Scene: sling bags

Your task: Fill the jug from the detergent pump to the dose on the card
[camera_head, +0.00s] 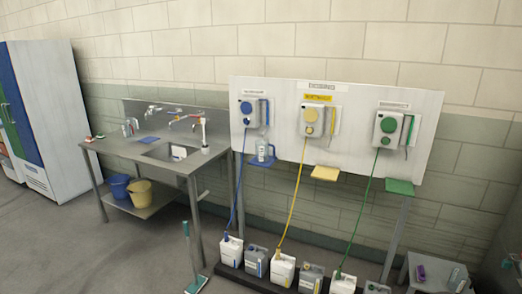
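A white board headed "DOSING" (322,86) carries a blue pump (247,110), a yellow pump (310,120) and a green pump (388,127). The labels above them are too small to read, so I cannot tell which is for detergent. A clear jug-like container (262,150) stands on the blue shelf (261,162) below the blue pump; its fill level cannot be made out. The yellow shelf (325,173) and green shelf (399,187) look empty. A small yellow card or label (318,98) is above the yellow pump, its text unreadable. My gripper is not in view.
White and grey canisters (283,270) line the floor below the board, with coloured hoses running up. A metal sink table (120,147) at left holds several small items, with buckets (139,193) beneath. A low grey stand (415,262) is at bottom right. Floor at lower left is clear.

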